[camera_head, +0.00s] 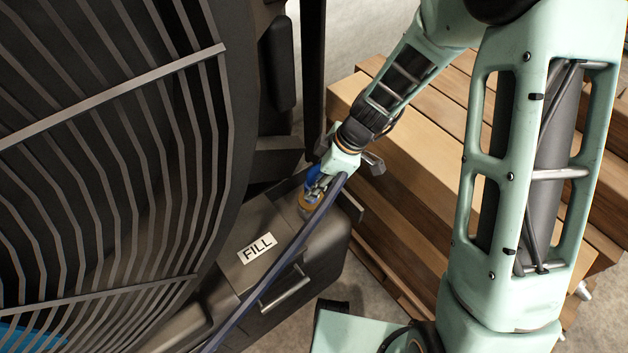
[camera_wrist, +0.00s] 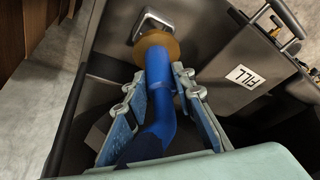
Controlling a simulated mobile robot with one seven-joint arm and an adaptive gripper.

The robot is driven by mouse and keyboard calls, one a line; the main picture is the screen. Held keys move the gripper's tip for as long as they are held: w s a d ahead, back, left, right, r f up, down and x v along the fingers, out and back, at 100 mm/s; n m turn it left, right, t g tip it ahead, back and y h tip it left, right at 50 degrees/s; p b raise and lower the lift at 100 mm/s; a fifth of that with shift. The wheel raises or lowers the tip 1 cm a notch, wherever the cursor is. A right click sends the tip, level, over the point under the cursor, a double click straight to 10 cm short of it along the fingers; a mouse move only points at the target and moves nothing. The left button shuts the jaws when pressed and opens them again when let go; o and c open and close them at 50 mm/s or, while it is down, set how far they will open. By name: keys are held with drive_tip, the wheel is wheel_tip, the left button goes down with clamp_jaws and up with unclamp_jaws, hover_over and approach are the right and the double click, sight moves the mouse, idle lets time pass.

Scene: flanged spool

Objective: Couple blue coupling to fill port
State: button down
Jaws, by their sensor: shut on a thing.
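The blue coupling (camera_wrist: 163,100) sits between the two fingers of my gripper (camera_wrist: 165,92), on the end of a dark blue hose. My gripper (camera_head: 318,182) is shut on it above the dark FILL box, where the blue coupling (camera_head: 312,177) partly shows. The fill port appears as a round brass-coloured fitting (camera_wrist: 158,48) at the coupling's front end; it also shows in the head view (camera_head: 307,204) near the box's corner. The coupling's tip meets or overlaps the brass; I cannot tell whether it is seated. My gripper hides part of the joint in the head view.
A white FILL label (camera_head: 257,248) marks the dark box. The hose (camera_head: 272,275) runs diagonally across the box front, past a metal handle (camera_head: 285,289). A large dark ribbed spool (camera_head: 110,150) fills the left. Stacked wooden beams (camera_head: 400,190) stand close behind on the right.

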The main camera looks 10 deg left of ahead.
drive_tip(key=shift+f+b, duration=1.5)
drive_tip(key=shift+b, duration=0.4)
drive_tip(key=shift+f+b, duration=0.55)
drive_tip(key=shift+b, duration=0.25)
drive_tip(key=c, duration=1.5)
unclamp_jaws()
drive_tip(key=shift+c, duration=0.2)
drive_tip(key=v, duration=1.2)
